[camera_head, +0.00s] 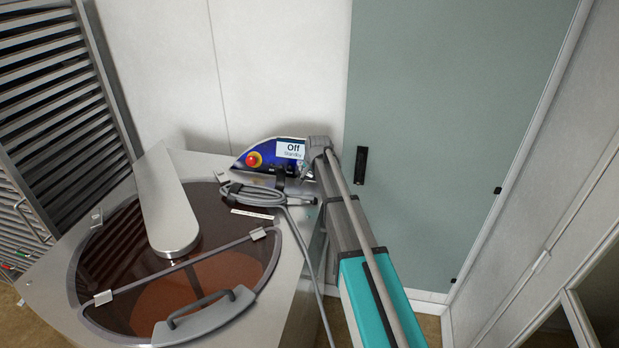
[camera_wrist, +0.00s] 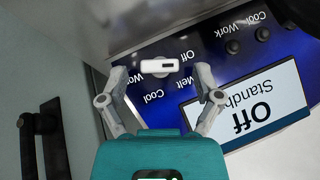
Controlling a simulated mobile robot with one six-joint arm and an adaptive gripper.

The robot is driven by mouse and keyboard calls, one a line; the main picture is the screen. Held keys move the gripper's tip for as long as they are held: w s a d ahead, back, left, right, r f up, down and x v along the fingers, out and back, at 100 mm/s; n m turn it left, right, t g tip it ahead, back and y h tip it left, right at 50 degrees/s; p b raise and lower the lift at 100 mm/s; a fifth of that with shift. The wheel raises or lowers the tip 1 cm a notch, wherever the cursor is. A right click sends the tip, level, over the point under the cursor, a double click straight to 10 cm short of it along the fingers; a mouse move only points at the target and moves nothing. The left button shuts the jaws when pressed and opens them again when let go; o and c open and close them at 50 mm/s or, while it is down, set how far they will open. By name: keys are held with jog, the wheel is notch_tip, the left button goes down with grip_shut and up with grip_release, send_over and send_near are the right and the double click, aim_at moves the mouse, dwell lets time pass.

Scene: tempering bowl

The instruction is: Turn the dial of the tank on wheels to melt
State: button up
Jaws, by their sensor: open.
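The tank (camera_head: 235,318) has a brown see-through lid and a blue control panel (camera_head: 265,151) at its back. In the wrist view the panel (camera_wrist: 215,62) appears upside down. Its white dial (camera_wrist: 158,67) has words around it: Off, Work, Melt and Cool. I cannot tell for certain which word the dial points to. The display (camera_wrist: 247,103) reads "Off Standby", also in the head view (camera_head: 290,149). My gripper (camera_wrist: 161,72) is open, with one fingertip on either side of the dial; I see no clear contact. In the head view my wrist hides the dial.
A red stop button (camera_head: 254,159) sits on the panel's left. A coiled grey cable (camera_head: 262,195) hangs beside the panel. A green-grey door (camera_head: 450,120) with a black handle (camera_head: 361,165) stands close to my arm's right. A slatted metal rack (camera_head: 60,100) is at the left.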

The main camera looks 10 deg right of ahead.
jog(key=shift+w+f, duration=0.1)
jog(key=shift+f, duration=0.1)
jog(key=c, duration=1.1)
